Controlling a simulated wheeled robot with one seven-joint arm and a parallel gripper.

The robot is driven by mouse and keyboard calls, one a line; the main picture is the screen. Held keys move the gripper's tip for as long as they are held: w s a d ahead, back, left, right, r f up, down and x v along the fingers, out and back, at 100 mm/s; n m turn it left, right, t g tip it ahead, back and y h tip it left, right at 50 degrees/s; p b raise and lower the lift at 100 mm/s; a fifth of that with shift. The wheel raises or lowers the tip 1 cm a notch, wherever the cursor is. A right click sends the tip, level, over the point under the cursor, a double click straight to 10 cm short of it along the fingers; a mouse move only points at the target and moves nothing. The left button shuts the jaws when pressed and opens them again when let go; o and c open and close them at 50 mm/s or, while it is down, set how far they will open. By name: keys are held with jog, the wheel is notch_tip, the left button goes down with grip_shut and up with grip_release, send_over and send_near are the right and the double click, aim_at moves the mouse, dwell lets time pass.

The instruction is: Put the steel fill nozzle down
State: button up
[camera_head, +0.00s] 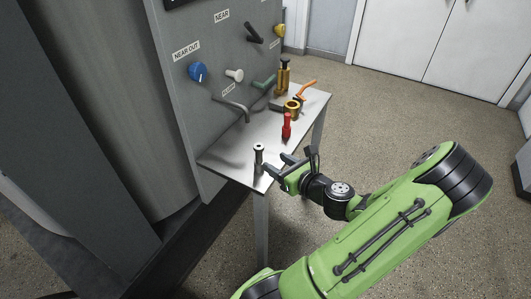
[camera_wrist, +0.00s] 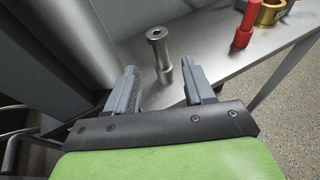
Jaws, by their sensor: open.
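The steel fill nozzle (camera_head: 259,158) is a slim grey metal piece standing upright on the steel shelf (camera_head: 222,158), close to its near end. It also shows in the wrist view (camera_wrist: 161,54), with its flanged top and hole visible. My gripper (camera_head: 274,164) is open beside the nozzle, on its right in the head view. In the wrist view the two fingers (camera_wrist: 162,80) are spread wide, and the nozzle stands beyond and between their tips. I see no contact between the fingers and the nozzle.
On the shelf farther back stand a red tool (camera_head: 287,127), a brass ring (camera_head: 292,106), a brass piece (camera_head: 283,78) and an orange-handled part (camera_head: 306,88). A grey panel (camera_head: 210,110) with a blue knob (camera_head: 198,72) and levers rises behind the shelf. Floor is open to the right.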

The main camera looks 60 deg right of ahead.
jog(key=w+a+n+g+y, duration=0.3)
jog(key=a+n+g+y, duration=0.1)
jog(key=a+n, duration=0.55)
jog(key=w+a+n+g+y, duration=0.2)
jog(key=a+n+g+y, duration=0.1)
jog(key=a+n, duration=0.6)
jog(key=s+a+r+n+g+h, duration=0.1)
jog(key=s+a+r+n, duration=0.3)
jog(key=n, duration=0.6)
jog(key=s+a+r+n+h, duration=0.1)
jog(key=s+a+r+n, duration=0.3)
jog(key=a+r+n, duration=0.5)
jog(key=shift+s+r+n+g+h, duration=0.15)
jog(key=shift+s+n+g+h, duration=0.2)
jog(key=shift+n, duration=0.6)
